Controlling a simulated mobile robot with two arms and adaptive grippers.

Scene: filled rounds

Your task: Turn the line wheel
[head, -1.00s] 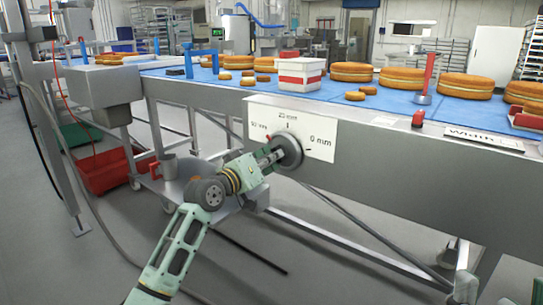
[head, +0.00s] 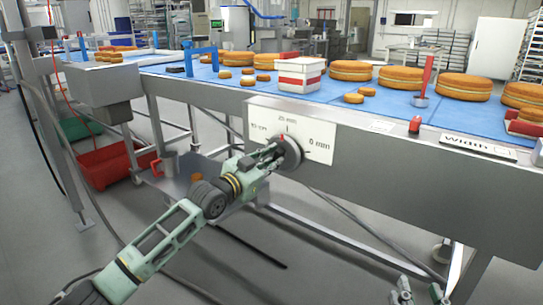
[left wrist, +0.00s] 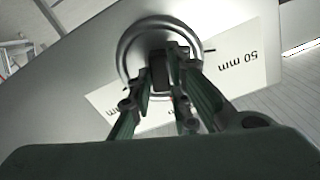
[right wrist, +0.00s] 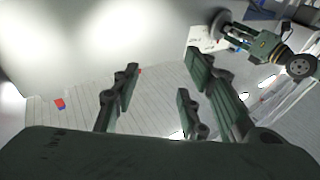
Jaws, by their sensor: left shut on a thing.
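The line wheel (head: 293,153) is a round grey disc on a white scale plate (head: 319,146) on the conveyor's side. The plate is marked 50 mm at left, 25 mm at top and 0 mm at right. A red pointer (head: 283,137) at the wheel's top stands near the 25 mm mark. My left gripper (head: 277,155) is shut on the wheel's grip. In the left wrist view, its fingers clasp the dark bar across the wheel (left wrist: 160,70). My right gripper (head: 421,293) is low at the bottom right, open and empty, clear of the wheel; its spread fingers show in the right wrist view (right wrist: 163,65).
The blue conveyor belt (head: 225,84) above carries several orange cakes (head: 351,71) and a white-red box (head: 301,74). A red button (head: 415,125) sits on its edge. A red crate (head: 104,166) stands on the floor at left. Frame legs and braces (head: 345,222) lie below the wheel.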

